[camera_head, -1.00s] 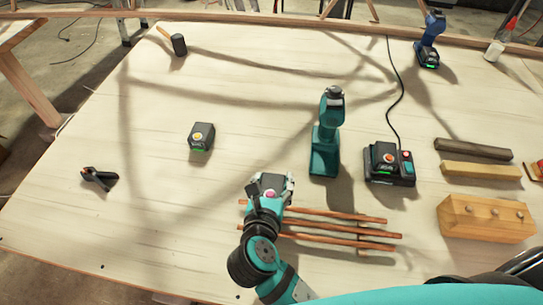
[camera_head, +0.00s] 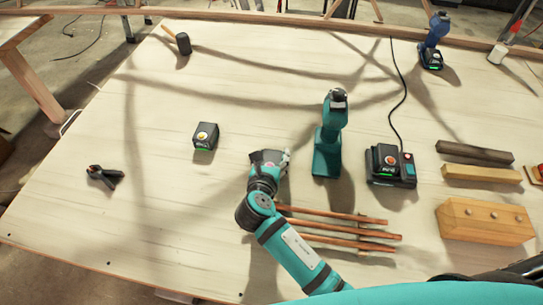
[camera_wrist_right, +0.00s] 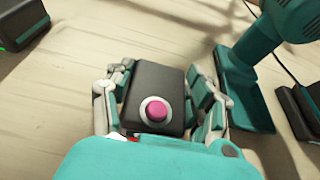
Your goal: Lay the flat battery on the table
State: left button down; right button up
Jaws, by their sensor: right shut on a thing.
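My right gripper (camera_wrist_right: 160,98) is shut on a black battery (camera_wrist_right: 152,82) with a pink button on its near face. The fingers press on its left and right sides in the right wrist view. In the head view the right gripper (camera_head: 268,160) is over the pale wooden table (camera_head: 200,230), left of the teal drill (camera_head: 328,140) and beyond the copper-coloured laths. The gripper hides most of the battery there. I cannot tell whether the battery touches the table. My left gripper is not in view.
A second battery (camera_head: 205,136) with a yellow button and green light stands to the left. A charger (camera_head: 390,165) with a cord is right of the drill. The laths (camera_head: 340,228) lie by my right forearm. A black clamp (camera_head: 104,177) lies far left. Bare table lies between.

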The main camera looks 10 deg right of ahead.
jog(key=o, duration=1.5)
jog(key=b+v, duration=0.1)
jog(key=v, duration=1.1)
